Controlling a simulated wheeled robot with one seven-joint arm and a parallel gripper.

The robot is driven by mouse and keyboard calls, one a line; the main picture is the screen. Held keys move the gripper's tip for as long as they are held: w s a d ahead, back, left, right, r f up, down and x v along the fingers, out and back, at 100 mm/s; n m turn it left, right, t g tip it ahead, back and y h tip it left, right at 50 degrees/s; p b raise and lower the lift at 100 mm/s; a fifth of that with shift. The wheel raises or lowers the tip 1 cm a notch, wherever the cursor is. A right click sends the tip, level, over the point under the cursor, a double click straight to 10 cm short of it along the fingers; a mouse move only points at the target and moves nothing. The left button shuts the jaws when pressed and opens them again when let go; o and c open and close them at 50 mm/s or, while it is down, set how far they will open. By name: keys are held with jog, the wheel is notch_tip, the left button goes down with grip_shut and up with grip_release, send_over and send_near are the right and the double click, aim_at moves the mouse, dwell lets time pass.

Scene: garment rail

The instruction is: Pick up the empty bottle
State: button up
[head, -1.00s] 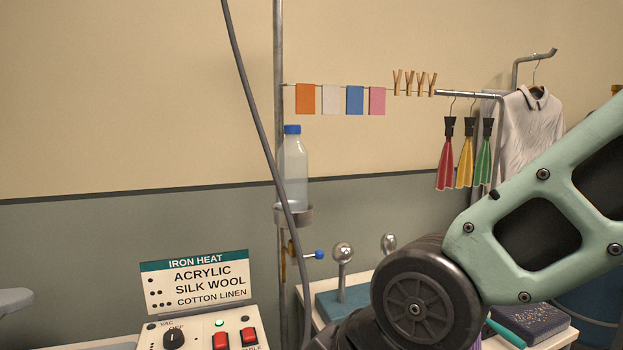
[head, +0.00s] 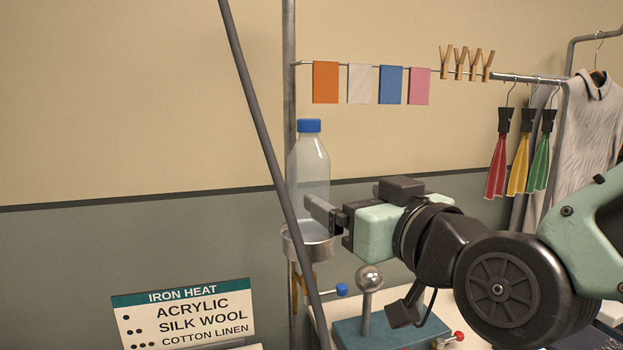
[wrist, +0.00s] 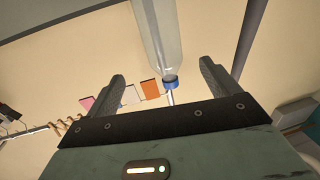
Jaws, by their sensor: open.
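The bottle (head: 311,163) is clear with a blue cap and stands upright in a metal ring holder (head: 317,251) on the pole. I can make out no clear liquid level in it. My gripper (head: 318,208) reaches in from the right, level with the bottle's lower body. One finger overlaps the bottle in the head view, and the other finger is hidden. In the wrist view my gripper (wrist: 162,71) is open, and the bottle (wrist: 158,35) shows in the gap between the two fingers. I see no finger pressed against it.
Coloured cloths (head: 391,85) hang on a rail above right. A metal ball on a stand (head: 369,279) and a blue-knobbed valve (head: 341,290) are below.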

aim_at(321, 184)
jog(key=p+x, duration=0.3)
jog(key=x, duration=0.6)
jog(key=p+x, duration=0.2)
jog(key=x, duration=0.1)
jog(key=p+x, duration=0.1)
jog(key=p, duration=0.1)
jog(key=shift+a+r, duration=0.25)
jog(key=shift+a, duration=0.1)
jog(key=shift+w+a+f, duration=0.1)
jog(key=shift+w+a, duration=0.05)
jog(key=shift+w, duration=0.3)
jog(key=c, duration=1.1)
